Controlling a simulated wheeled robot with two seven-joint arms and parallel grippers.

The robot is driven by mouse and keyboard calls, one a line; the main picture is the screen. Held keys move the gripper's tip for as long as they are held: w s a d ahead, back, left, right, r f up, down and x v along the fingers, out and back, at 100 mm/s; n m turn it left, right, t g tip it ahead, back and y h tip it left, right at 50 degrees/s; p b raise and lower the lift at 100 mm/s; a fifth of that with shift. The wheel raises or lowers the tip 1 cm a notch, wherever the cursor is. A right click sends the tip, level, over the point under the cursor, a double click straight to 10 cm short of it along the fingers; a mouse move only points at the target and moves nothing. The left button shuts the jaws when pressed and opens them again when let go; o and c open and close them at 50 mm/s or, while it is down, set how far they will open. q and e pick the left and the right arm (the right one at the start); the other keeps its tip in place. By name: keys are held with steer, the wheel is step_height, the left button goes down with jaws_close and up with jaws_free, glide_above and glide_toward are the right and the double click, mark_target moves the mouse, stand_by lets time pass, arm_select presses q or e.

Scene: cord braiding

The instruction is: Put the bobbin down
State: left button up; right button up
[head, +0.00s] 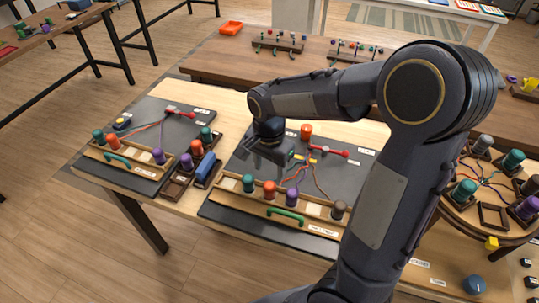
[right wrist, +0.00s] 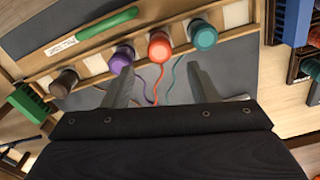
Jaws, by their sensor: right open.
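My right gripper (head: 262,158) is open and empty over the dark braiding board (head: 237,200), behind its front row. That wooden rack holds a teal bobbin (head: 248,183), an orange bobbin (head: 270,188), a purple bobbin (head: 292,196) and a brown bobbin (head: 338,211), all upright. Cords run from these bobbins between the fingers. My left gripper is out of view.
A second board (head: 130,172) with bobbins lies at left. Between the boards are small wooden trays with bobbins and a blue block (head: 208,170). A green handle (head: 286,215) fronts the near rack. A round stand (head: 455,208) with bobbins is at right, partly behind my arm.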

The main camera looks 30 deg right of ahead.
mark_target(269, 185)
steer(key=s+a+r+n+t+y, duration=0.2)
steer(key=s+n, duration=0.3)
steer(key=s, duration=0.3)
steer(key=s+a+r+n+t+y, duration=0.1)
steer(key=s+a+r+n+t, duration=0.1)
steer(key=s+n, duration=0.4)
steer(key=s+r+t, duration=0.1)
steer(key=s+r, duration=0.1)
steer(key=s, duration=0.1)
steer(key=shift+r+t+y, duration=0.3)
steer(key=shift+r+y, duration=0.1)
